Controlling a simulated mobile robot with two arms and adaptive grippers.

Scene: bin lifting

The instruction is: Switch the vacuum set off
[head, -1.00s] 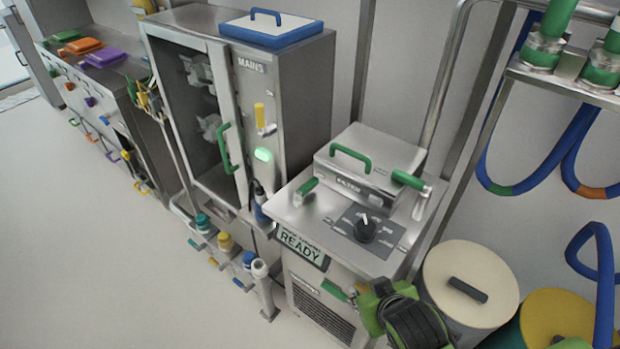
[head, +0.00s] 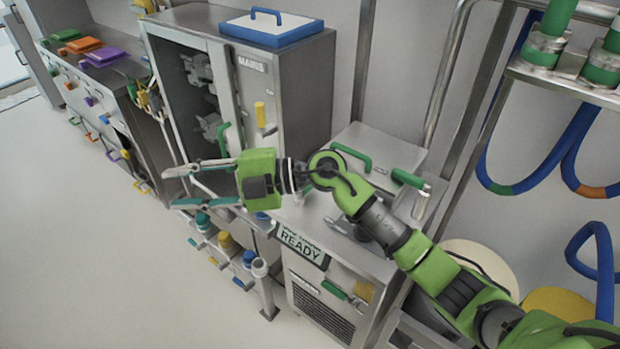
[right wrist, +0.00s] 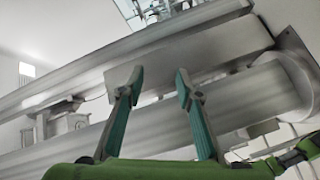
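The vacuum set is a steel unit with a lit READY sign (head: 303,246) on its front and a lidded filter box (head: 385,150) with green handles on top. Its black dial is mostly hidden behind my right arm. My right gripper (head: 170,188) points left, past the set, in front of the MAINS cabinet. Its two fingers are spread with nothing between them. In the right wrist view the open fingertips (right wrist: 158,77) are in front of blurred grey metal bars. My left gripper is not in view.
Blue hoses (head: 540,150) hang at the right. A cream-lidded drum (head: 480,262) stands right of the set. Floor at the left is clear.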

